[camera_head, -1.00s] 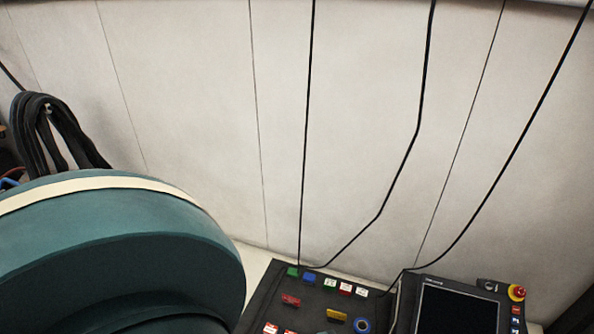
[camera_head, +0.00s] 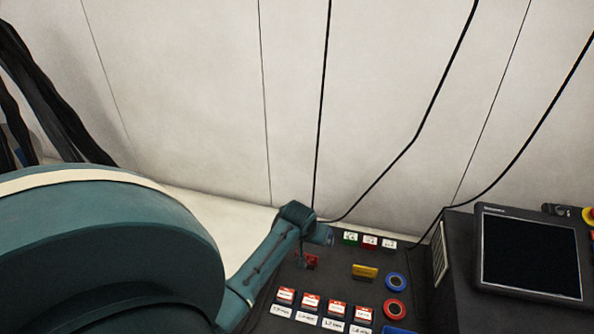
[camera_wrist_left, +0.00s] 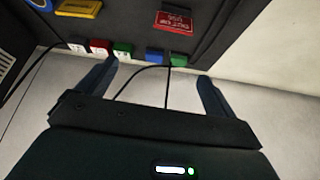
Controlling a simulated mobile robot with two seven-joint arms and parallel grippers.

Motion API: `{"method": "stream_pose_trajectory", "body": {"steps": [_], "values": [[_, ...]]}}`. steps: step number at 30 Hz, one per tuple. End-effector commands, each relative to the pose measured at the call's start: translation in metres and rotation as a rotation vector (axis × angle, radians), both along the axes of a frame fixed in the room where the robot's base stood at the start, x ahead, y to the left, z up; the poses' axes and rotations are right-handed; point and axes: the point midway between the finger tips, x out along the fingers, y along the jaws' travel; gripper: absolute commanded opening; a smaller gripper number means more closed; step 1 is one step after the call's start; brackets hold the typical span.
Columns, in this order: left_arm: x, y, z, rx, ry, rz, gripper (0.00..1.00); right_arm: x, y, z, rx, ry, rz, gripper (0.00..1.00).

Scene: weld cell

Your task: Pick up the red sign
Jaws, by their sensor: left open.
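The red sign (camera_head: 312,262) is a small red plate with pale lettering on the dark panel. It is partly covered by my left arm's end in the head view. In the left wrist view the red sign (camera_wrist_left: 175,21) lies at the top, beyond the fingertips and right of their middle. My left gripper (camera_wrist_left: 158,72) is open, its two fingers apart with nothing between them but the view of the panel edge and cables. In the head view my left arm reaches in from the lower left, its end close to the sign. My right gripper is not in view.
A blue block (camera_wrist_left: 154,55) and a green block (camera_wrist_left: 181,59) sit near the panel edge. A screen (camera_head: 529,251) stands right. Black cables hang behind.

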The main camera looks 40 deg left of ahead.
Motion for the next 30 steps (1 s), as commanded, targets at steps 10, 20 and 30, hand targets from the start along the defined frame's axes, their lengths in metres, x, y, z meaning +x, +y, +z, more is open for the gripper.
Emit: {"method": "stream_pose_trajectory", "body": {"steps": [10,20,30], "values": [[-0.008,0.004,-0.06,-0.051,0.107,0.043,0.93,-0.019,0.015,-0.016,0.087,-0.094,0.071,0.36],[0.01,0.013,-0.101,-0.048,0.103,0.041,0.93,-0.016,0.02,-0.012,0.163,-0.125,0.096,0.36],[0.027,0.021,-0.134,-0.048,0.102,0.042,0.93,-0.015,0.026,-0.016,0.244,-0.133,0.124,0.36]]}}
